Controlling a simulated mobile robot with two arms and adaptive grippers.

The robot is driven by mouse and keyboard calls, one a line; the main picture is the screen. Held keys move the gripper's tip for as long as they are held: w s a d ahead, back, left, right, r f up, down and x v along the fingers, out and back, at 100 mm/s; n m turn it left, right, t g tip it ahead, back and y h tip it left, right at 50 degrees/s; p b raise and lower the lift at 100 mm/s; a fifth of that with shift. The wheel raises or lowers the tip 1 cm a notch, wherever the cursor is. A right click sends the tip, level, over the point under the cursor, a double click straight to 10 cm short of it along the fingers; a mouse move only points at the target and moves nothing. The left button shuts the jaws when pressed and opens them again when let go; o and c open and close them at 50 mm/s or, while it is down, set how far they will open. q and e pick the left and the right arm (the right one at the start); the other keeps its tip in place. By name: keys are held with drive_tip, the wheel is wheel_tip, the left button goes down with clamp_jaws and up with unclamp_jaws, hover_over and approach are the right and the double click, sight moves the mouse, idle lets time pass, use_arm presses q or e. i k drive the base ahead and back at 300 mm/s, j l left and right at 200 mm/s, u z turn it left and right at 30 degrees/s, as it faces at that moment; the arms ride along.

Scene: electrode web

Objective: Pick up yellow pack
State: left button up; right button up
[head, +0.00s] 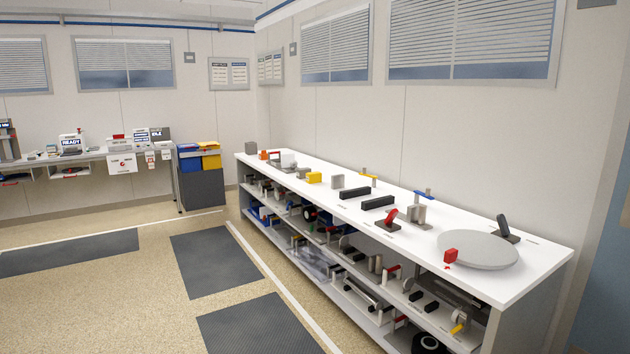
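A small yellow block (315,178), which looks like the yellow pack, sits on the white top of the long bench (480,280), towards its far half. It is near the front edge, with a grey block (337,181) to its right. It is small in the view, and no markings can be read on it. Neither of my grippers shows in the head view.
Black bars (354,193), a red-handled tool (389,219) and a round grey plate (477,250) also stand on the bench. Shelves below are crowded. Blue and yellow bins (210,160) top a dark cabinet (202,189) at the back. Floor left of the bench is open, with dark mats (222,262).

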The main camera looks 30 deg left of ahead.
sight(314, 177)
drive_tip(key=i+j+u, duration=0.75)
drive_tip(key=i+u, duration=0.15)
drive_tip(key=i, duration=0.15)
drive_tip(key=i+u, duration=0.45)
drive_tip(key=i, duration=0.95)
drive_tip(key=i+j, duration=0.15)
drive_tip(key=i, duration=1.85)
drive_tip(key=i+z, duration=0.4)
drive_tip(key=i+j+z, duration=0.15)
drive_tip(key=i+z, duration=0.2)
drive_tip(key=i+j+z, duration=0.25)
drive_tip(key=i+z, duration=0.15)
